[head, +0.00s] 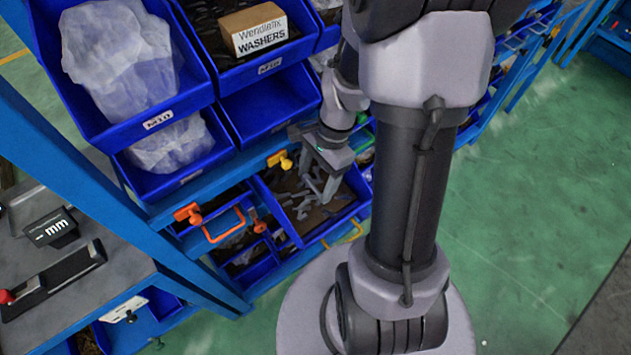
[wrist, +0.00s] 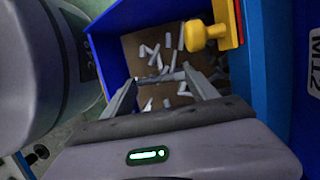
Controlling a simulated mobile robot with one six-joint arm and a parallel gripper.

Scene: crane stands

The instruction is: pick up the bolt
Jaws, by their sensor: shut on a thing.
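My gripper (head: 317,186) reaches down at the open blue bin (head: 333,229) on the lower shelf in the head view. In the wrist view, my gripper (wrist: 161,77) has a grey bolt (wrist: 163,77) lying crosswise between its two fingertips, and it is shut on it. Several loose grey bolts (wrist: 169,41) lie scattered on the brown floor of the bin below. In the head view the held bolt is too small to tell apart from the fingers and the loose bolts.
A yellow clamp-like part (wrist: 205,33) sits at the bin's edge by a blue rail. Above are blue bins with a washers box (head: 254,30) and a plastic bag (head: 120,55). Orange handles (head: 224,226) are at the left. Green floor (head: 540,200) is clear at right.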

